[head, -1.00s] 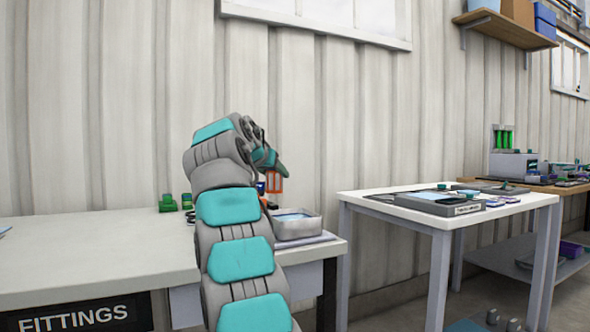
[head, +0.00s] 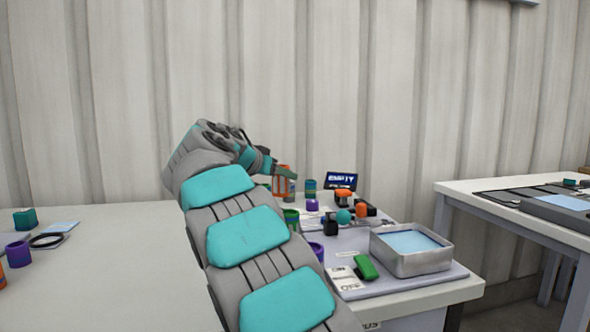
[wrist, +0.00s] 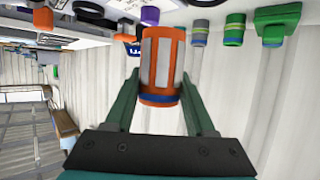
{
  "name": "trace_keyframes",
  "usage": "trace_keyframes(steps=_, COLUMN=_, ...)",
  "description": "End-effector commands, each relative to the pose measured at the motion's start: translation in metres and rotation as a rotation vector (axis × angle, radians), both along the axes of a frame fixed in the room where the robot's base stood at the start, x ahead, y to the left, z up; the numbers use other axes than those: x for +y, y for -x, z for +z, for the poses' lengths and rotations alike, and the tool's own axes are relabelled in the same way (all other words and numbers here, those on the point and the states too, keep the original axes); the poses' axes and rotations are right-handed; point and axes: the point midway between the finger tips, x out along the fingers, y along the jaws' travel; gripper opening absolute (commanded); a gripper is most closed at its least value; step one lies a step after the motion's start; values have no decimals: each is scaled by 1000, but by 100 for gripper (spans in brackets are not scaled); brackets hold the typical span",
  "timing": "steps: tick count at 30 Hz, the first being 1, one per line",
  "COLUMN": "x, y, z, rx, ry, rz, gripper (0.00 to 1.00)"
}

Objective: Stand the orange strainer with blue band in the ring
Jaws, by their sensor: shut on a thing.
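My gripper (wrist: 160,88) is shut on the orange strainer (wrist: 161,62), which has pale mesh windows and a blue band near one end. A finger lies on each side of it. In the head view the strainer (head: 281,181) shows at the tip of my gripper (head: 283,173), above the back of the bench, and is partly hidden by the finger. A black ring (head: 46,241) lies on a small plate at the left of the bench, well apart from the strainer. I cannot tell whether this is the task's ring.
A purple cup (head: 18,254) and a teal-green part (head: 25,219) stand near the black ring. A metal tray (head: 412,262), a green switch (head: 366,267) and several small fittings crowd the right end. The bench (head: 120,270) is clear in the middle. A second table (head: 470,190) stands at right.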

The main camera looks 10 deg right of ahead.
Motion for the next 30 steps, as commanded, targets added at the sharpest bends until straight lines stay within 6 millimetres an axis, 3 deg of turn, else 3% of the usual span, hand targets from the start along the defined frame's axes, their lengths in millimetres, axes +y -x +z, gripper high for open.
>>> trace_keyframes(steps=30, x=-1, y=0, z=-66, rx=-1, ry=-1, rz=-2, gripper=0)
